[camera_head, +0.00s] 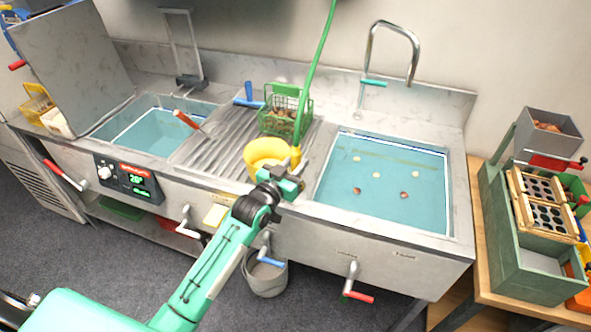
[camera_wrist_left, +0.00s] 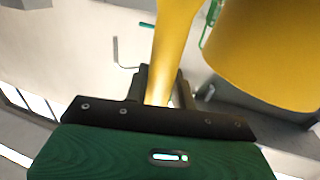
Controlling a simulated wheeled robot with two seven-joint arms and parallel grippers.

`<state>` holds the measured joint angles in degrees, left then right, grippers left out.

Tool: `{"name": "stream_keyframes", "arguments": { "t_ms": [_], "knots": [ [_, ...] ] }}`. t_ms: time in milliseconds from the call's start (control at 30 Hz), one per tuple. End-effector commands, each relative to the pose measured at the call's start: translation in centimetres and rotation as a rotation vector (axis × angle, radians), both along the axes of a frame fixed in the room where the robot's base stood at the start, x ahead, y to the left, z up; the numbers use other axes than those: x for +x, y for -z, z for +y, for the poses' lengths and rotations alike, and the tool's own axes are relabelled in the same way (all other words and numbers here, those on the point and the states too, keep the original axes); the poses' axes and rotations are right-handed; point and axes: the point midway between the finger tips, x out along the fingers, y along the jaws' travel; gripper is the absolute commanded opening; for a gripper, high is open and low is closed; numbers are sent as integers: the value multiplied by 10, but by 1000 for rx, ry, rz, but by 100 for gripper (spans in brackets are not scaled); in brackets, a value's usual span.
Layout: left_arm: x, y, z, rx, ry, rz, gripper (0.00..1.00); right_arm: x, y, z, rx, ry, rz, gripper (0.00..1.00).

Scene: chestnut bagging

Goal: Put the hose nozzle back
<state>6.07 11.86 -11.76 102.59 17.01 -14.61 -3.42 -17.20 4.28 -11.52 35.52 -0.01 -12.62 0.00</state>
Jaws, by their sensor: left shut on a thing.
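The yellow hose nozzle (camera_head: 296,157) hangs upright at the end of a green hose (camera_head: 316,58) that runs up out of the picture. My left gripper (camera_head: 294,174) is shut on the nozzle, above the counter's front between the drainboard and the right basin. In the left wrist view the yellow nozzle (camera_wrist_left: 174,40) stands between the dark fingers (camera_wrist_left: 158,90); its lower end is hidden by the gripper. My right gripper is out of view. No holder for the nozzle can be made out clearly.
A yellow tub (camera_head: 262,150) is close left of the nozzle. A green basket (camera_head: 286,110) of chestnuts stands behind. The right water basin (camera_head: 384,215) holds several floating chestnuts under a tall faucet (camera_head: 415,62). A grey bucket (camera_head: 265,278) is below the counter front.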

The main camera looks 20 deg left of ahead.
Motion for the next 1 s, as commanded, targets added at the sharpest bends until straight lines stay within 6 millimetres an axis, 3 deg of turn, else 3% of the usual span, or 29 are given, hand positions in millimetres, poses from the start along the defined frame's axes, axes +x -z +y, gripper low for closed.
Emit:
{"name": "stream_keyframes", "arguments": {
  "t_ms": [200,567,600,700,1000],
  "knots": [
    [0,25,1,1,-1,1,0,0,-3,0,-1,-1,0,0],
    [0,29,0,1,0,0,0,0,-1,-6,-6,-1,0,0],
    [0,29,0,1,0,0,31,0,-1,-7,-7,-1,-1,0],
    [0,29,0,1,0,1,47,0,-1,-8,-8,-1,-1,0],
    [0,26,0,1,0,0,47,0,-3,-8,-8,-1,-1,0]
  ]
}}
